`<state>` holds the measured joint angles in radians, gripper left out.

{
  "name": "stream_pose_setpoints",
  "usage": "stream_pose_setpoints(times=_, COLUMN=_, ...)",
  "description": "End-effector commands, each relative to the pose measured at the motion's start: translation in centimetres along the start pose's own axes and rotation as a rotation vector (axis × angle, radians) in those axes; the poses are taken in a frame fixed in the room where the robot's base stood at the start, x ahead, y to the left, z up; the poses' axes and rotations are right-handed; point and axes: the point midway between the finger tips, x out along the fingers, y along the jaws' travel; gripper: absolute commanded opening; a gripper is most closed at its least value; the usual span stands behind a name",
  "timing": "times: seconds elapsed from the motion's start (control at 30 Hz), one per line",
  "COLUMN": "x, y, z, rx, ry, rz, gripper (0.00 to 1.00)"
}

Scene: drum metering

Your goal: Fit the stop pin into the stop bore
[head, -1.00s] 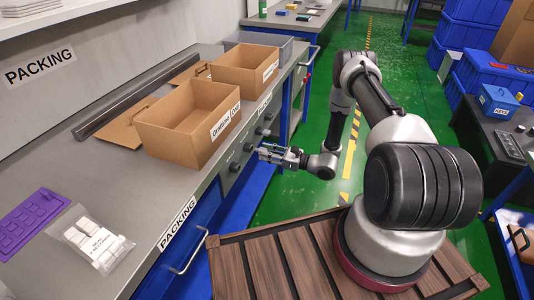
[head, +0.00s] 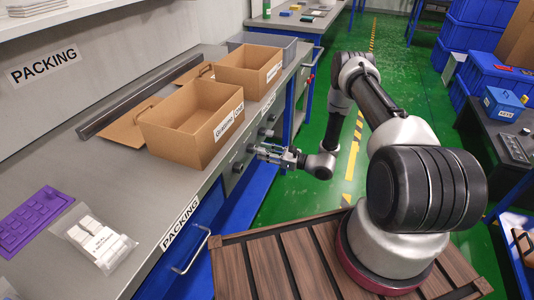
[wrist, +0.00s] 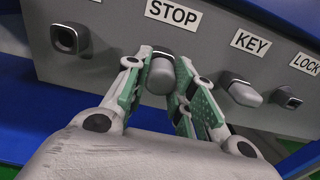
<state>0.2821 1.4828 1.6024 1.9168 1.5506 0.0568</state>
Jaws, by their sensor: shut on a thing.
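The stop pin (wrist: 161,76) is a light grey rounded cylinder between my fingertips in the wrist view. My gripper (wrist: 160,84) is shut on it, with a green-and-white finger on each side. The stop bore's dark fitting (wrist: 163,52) shows just behind the pin, under the STOP label (wrist: 173,14). The pin lines up with the fitting and hides its opening; I cannot tell how deep it sits. In the head view my gripper (head: 273,153) is against the bench's front panel, and the pin is too small to make out.
The KEY fitting (wrist: 240,91), with a grey piece sticking out, and the LOCK fitting (wrist: 287,98) are to the right. Another dark fitting (wrist: 70,39) is to the left. Cardboard boxes (head: 192,128) stand on the bench above.

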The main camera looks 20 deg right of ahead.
Motion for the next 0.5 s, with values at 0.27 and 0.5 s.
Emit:
stream_pose_setpoints(times=0.27, x=0.7, y=0.0, z=0.0, rx=0.0, ry=0.0, rz=0.0, gripper=0.0)
stream_pose_setpoints(times=0.5, x=1.3, y=0.0, z=0.0, rx=0.0, ry=0.0, rz=0.0, gripper=0.0)
